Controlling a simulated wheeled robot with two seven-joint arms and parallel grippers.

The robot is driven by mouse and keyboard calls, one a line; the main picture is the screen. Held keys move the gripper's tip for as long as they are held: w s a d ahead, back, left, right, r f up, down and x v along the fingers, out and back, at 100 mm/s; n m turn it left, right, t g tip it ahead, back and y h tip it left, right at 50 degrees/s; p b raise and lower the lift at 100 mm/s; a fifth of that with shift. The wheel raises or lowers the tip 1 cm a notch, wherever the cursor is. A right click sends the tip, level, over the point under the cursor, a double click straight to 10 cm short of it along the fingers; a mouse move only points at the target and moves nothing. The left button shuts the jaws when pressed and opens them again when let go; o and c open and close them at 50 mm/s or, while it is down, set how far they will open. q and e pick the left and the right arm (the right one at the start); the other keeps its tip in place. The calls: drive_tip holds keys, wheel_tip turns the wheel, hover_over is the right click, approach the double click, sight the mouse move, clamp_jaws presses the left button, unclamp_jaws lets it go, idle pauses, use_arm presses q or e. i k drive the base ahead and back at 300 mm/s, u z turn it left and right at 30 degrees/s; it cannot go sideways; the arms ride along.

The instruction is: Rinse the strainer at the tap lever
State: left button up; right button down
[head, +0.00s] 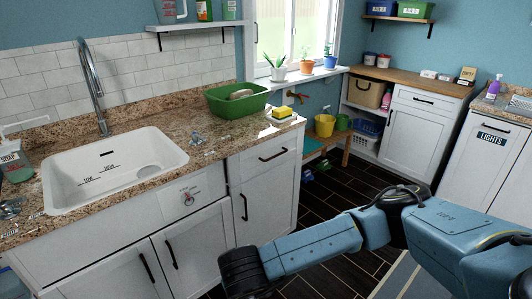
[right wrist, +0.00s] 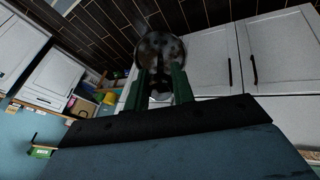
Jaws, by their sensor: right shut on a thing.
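My right gripper (right wrist: 160,88) has its green fingers shut on a round, dark, speckled metal thing, apparently the strainer (right wrist: 160,48). In the head view the dark end of my right arm (head: 243,270) is low in front of the white cabinets, below the counter; the fingers and strainer are hidden there. A tall curved chrome spout (head: 92,85) stands behind the white sink (head: 65,195). A small brass wall tap (head: 298,97) is below the window sill; its lever is too small to make out. My left gripper is out of view.
The granite counter (head: 215,130) holds a green tub (head: 222,105), a yellow sponge (head: 282,112) and a soap bottle (head: 14,160). A yellow bucket (head: 325,125) stands below the wall tap. Dark floor (head: 330,205) lies open between the cabinet runs.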

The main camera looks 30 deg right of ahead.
sight(195, 135)
drive_tip(key=u, duration=0.6)
drive_tip(key=k, duration=0.15)
drive_tip(key=z, duration=2.35)
drive_tip(key=i, duration=1.45)
drive_tip(key=u, duration=0.55)
drive_tip(key=i, duration=1.15)
drive_tip(key=u, duration=1.1)
